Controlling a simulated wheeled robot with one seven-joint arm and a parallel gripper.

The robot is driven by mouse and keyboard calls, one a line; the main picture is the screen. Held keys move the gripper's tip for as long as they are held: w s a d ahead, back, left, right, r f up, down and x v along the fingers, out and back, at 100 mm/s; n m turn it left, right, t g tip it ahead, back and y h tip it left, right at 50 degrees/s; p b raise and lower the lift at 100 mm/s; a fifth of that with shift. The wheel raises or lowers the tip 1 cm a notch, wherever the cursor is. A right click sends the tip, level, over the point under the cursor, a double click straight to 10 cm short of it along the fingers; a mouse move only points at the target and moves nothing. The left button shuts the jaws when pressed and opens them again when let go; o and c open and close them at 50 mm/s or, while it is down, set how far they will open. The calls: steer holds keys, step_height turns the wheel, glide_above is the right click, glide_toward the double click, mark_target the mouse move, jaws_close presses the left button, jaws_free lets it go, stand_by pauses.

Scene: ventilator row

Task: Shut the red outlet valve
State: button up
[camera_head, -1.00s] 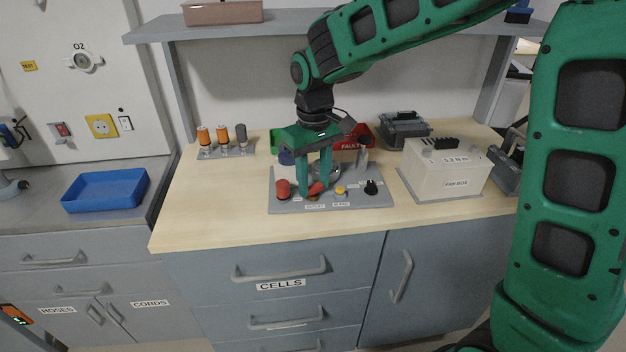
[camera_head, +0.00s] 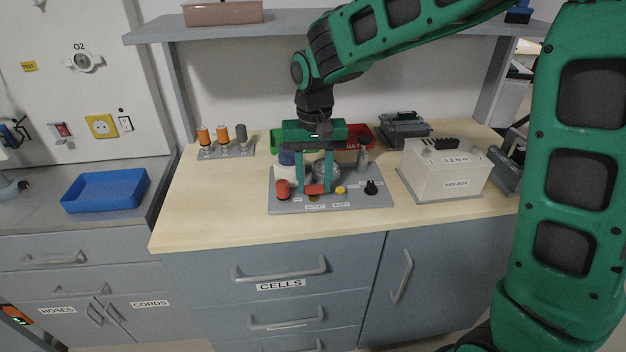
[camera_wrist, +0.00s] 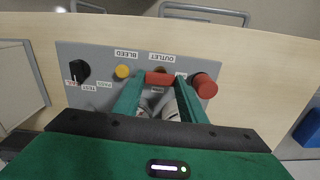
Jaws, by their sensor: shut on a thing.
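The red outlet valve handle (camera_head: 314,189) is a short bar on the grey panel (camera_head: 288,207), behind the OUTLET label. It also shows in the wrist view (camera_wrist: 159,78), where it lies crosswise, parallel to the panel's front edge. My gripper (camera_head: 315,186) points down from above, one finger at each end of the bar. In the wrist view my gripper (camera_wrist: 160,82) is shut on the handle. The valve's brass-coloured body is partly hidden under it.
A red mushroom knob (camera_head: 283,190) stands close to the left of the handle. A yellow BLEED button (camera_head: 340,190) and a black dial (camera_head: 371,187) sit to the right. A white fan box (camera_head: 446,170) is further right. The bench in front is clear.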

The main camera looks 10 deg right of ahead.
steer(key=shift+w+r, duration=0.1)
steer(key=shift+w, duration=0.05)
steer(key=o, duration=1.1)
steer(key=shift+c, duration=0.2)
step_height(320, 180, up, 11)
steer(key=shift+d+f, duration=0.1)
steer(key=shift+f, duration=0.1)
steer(key=s+d+f+m, duration=0.1)
steer(key=s+d, duration=0.4)
steer(key=d, duration=0.5)
steer(key=s+d+f+m, duration=0.1)
steer(key=s+d+m, duration=0.1)
steer(key=s+d, duration=0.65)
steer(key=s+d+f+m, duration=0.1)
steer(key=s+d+f, duration=0.2)
steer(key=s+d, duration=0.2)
steer(key=s+d+f+m, duration=0.1)
steer(key=s+d+f, duration=0.2)
steer(key=s+d, duration=0.3)
steer(key=s, duration=0.3)
steer(key=shift+s+d+f, duration=0.2)
steer(key=shift+s+f, duration=0.1)
steer(key=shift+s, duration=0.1)
